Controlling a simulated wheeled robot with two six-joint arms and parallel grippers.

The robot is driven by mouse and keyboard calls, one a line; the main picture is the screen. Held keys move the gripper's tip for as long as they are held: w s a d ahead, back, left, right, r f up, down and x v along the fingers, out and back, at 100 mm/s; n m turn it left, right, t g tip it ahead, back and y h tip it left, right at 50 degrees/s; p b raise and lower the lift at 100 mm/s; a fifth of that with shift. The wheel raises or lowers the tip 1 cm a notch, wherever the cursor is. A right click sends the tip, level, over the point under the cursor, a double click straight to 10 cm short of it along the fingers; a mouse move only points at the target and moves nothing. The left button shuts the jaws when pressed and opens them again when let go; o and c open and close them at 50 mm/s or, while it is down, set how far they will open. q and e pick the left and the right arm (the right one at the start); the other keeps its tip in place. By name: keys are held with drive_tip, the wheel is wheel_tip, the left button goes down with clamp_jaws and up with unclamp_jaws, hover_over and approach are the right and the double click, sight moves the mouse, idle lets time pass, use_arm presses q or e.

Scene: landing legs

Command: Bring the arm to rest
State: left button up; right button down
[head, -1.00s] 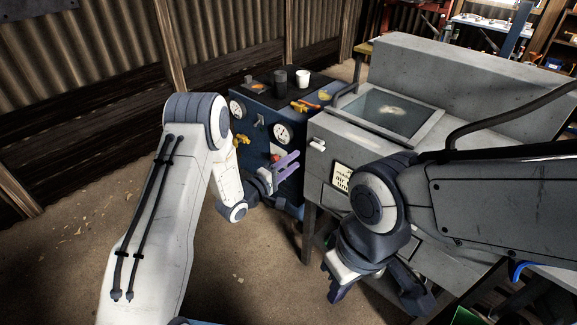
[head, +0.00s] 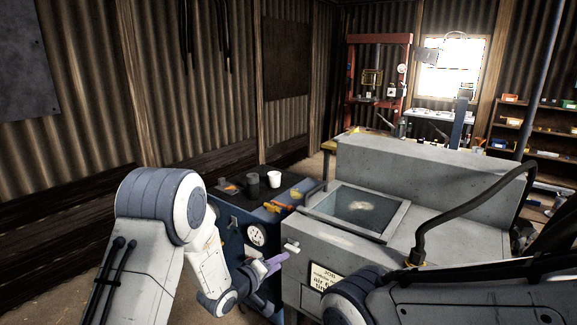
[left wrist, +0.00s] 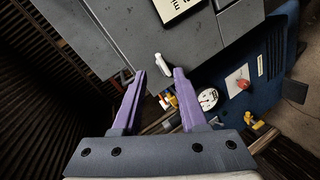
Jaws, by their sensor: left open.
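My left gripper (head: 283,262) has purple fingers and hangs in front of the blue cabinet, just below and right of its round gauge. In the left wrist view its two fingers (left wrist: 160,72) are apart with nothing between them. Beyond the fingertips there, a white handle (left wrist: 163,66) sticks out of the grey cabinet; in the head view the handle (head: 291,246) is just above the gripper. My right arm comes in at the lower right of the head view; its gripper is out of the picture.
The blue cabinet (head: 231,236) carries a dark cup (head: 252,186), a white cup (head: 273,179) and orange-handled tools. A red press frame (head: 378,80) and shelves stand behind.

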use_arm(q)
drive_tip(key=s+d+r+m+g+y+p, duration=0.25)
drive_tip(key=s+r+m+g+y, duration=0.3)
drive_tip(key=s, duration=0.75)
drive_tip(key=s+a+r+m+g, duration=0.1)
drive_tip(key=s+r+m+g, duration=0.1)
drive_tip(key=s, duration=0.7)
drive_tip(key=s+a+r+m+g, duration=0.1)
drive_tip(key=s+r+m+g, duration=0.1)
drive_tip(key=s, duration=0.6)
drive_tip(key=s+a+r+m+g+y+p, duration=0.1)
drive_tip(key=s+r+m+g, duration=0.1)
drive_tip(key=s, duration=0.7)
drive_tip(key=shift+s+a+r+m, duration=0.3)
drive_tip(key=shift+a+r+m, duration=0.15)
drive_tip(key=shift+m, duration=0.8)
